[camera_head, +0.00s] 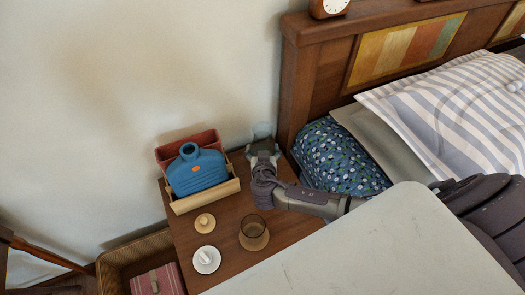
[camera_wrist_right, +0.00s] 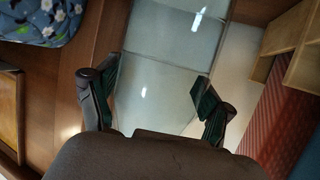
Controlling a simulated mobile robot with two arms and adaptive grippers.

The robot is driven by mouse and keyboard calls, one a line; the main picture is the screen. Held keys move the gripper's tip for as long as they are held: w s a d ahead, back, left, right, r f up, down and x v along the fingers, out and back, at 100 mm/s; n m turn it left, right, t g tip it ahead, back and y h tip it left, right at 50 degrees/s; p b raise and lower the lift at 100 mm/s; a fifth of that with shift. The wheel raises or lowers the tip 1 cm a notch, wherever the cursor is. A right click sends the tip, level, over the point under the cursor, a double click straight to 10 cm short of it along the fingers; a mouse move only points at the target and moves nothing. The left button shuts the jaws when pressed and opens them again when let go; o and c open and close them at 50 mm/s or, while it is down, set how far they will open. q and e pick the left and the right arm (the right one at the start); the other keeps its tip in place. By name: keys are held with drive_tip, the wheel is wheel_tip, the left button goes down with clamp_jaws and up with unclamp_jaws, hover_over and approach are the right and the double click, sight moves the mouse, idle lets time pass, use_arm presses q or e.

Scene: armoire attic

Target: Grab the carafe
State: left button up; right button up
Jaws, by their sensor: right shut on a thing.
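The clear glass carafe (camera_head: 261,130) stands on the wooden nightstand (camera_head: 223,228), near the wall and the headboard. Only its top shows past my gripper in the head view. My right gripper (camera_head: 263,150) reaches it from the front and is shut on it. In the right wrist view, the see-through carafe (camera_wrist_right: 160,85) lies between the two dark fingers of the gripper (camera_wrist_right: 150,92). Its outline is hard to make out against the wall behind. My left gripper is not in view.
Left of the gripper, a wooden holder (camera_head: 207,196) bears a blue bottle-like thing (camera_head: 197,173). The bed with a floral pillow (camera_head: 340,160) is close on the right.

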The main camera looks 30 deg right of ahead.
drive_tip(key=s+d+r+p, duration=0.6)
drive_tip(key=s+d+r, duration=0.1)
drive_tip(key=s, duration=0.1)
drive_tip(key=shift+s+d+r+p, duration=0.2)
drive_tip(key=shift+s+r+p, duration=0.1)
drive_tip(key=shift+s+r, duration=0.1)
idle(2.0)
